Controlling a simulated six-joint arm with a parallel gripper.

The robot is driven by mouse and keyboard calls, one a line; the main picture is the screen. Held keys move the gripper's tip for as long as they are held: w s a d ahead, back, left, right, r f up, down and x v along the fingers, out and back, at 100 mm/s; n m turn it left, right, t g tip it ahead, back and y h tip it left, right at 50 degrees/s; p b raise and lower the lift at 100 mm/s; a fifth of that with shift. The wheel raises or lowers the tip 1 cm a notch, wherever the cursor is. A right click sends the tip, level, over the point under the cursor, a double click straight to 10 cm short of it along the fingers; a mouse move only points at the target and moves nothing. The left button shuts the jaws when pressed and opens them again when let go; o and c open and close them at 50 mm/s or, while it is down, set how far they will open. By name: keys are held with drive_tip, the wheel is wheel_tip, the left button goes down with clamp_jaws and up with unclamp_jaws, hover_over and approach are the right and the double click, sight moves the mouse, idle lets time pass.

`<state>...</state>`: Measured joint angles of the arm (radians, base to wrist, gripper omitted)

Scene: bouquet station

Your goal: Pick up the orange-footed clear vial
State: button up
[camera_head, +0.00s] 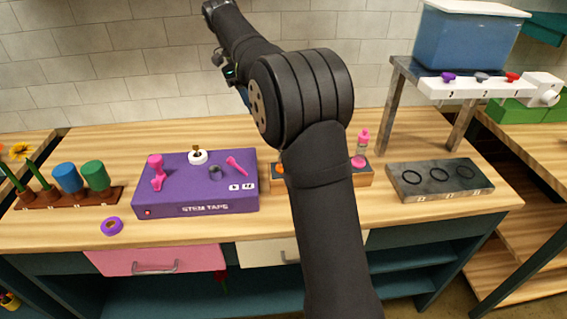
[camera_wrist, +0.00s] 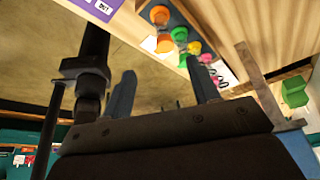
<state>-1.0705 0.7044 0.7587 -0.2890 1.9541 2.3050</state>
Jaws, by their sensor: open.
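The vial rack (camera_head: 363,179) is a low wooden block at the middle of the bench, mostly hidden behind my arm. A bit of orange (camera_head: 281,168) shows at its left end, possibly the foot of the orange-footed vial; the rest is covered.
A pink-topped bottle (camera_head: 361,146) stands at the rack's right end. A purple stem-tape box (camera_head: 205,207) is to the left, with a purple ring (camera_head: 111,226) before it. A grey plate with black rings (camera_head: 440,194) and a metal stand (camera_head: 398,90) are to the right.

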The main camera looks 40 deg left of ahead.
drive_tip(key=shift+w+d+x, duration=0.1)
drive_tip(key=shift+d+x, duration=0.05)
drive_tip(key=shift+x, duration=2.75)
drive_tip(key=shift+w+d+x, duration=0.1)
drive_tip(key=shift+x, duration=2.75)
drive_tip(key=shift+w+d+x, duration=0.1)
drive_tip(key=shift+d+x, duration=0.05)
drive_tip(key=shift+x, duration=2.75)
drive_tip(key=shift+r, duration=0.25)
clamp_jaws()
